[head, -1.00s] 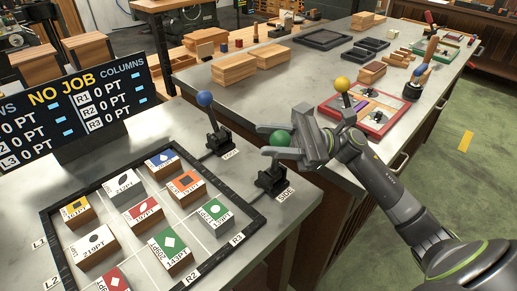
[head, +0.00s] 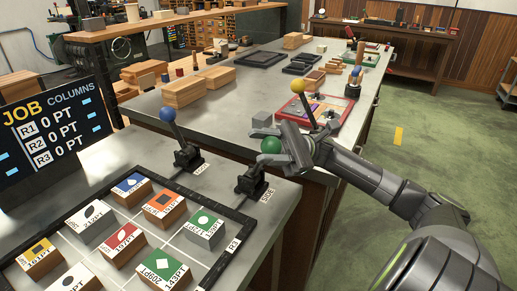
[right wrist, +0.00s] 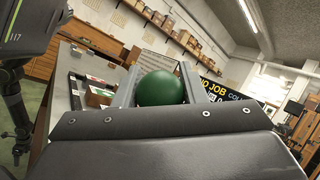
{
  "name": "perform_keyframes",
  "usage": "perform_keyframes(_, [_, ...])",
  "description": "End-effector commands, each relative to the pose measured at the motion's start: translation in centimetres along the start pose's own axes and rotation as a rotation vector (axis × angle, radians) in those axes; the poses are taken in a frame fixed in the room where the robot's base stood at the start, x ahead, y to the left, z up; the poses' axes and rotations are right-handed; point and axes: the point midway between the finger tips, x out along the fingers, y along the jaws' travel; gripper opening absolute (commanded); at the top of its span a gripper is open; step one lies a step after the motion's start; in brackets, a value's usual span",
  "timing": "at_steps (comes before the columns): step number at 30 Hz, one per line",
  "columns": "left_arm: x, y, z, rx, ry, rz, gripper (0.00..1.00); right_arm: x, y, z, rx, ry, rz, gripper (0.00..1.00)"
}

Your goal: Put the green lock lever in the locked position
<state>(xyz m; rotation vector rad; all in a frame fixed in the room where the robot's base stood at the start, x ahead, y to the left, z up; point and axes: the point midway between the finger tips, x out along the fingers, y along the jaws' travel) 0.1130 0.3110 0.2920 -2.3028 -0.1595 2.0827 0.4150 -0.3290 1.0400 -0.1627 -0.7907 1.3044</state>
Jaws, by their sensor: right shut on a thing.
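The green ball knob (head: 271,146) of the green lever is above a small black base (head: 252,180) at the right edge of the near bench. The lever leans to the right, away from the base. My right gripper (head: 263,140) is shut on the green knob, with a finger on either side. In the right wrist view the green knob (right wrist: 161,88) fills the space between the fingers. The lever's shaft is mostly hidden. My left gripper is not in view.
A blue-knobbed lever (head: 167,114) stands left of the green one. A framed board (head: 235,255) with marked blocks lies in front. The floor at right is clear.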

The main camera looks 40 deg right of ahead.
Motion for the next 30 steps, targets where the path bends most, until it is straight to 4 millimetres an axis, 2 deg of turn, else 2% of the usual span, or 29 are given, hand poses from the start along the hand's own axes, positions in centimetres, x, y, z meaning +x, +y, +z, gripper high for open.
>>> perform_keyframes(8, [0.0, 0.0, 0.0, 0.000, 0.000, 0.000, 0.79, -0.1, 0.3, -0.1, 0.002, -0.001, 0.006, 0.00])
perform_keyframes(9, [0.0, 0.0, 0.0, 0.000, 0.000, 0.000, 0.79, -0.1, 0.3, -0.1, 0.002, -0.001, 0.006, 0.43])
perform_keyframes(13, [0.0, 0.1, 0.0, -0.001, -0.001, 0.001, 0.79, 0.0, 0.2, -0.1, 0.002, -0.001, 0.005, 0.59])
perform_keyframes(23, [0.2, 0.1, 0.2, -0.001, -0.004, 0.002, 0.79, -0.4, 0.2, -0.1, 0.002, 0.000, 0.002, 0.59])
perform_keyframes(26, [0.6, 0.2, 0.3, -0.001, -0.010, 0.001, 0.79, -1.5, 0.3, -0.2, 0.003, 0.003, 0.002, 0.59])
perform_keyframes(30, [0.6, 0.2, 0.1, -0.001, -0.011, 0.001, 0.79, -3.9, -0.5, 0.8, 0.003, 0.006, 0.001, 0.59])
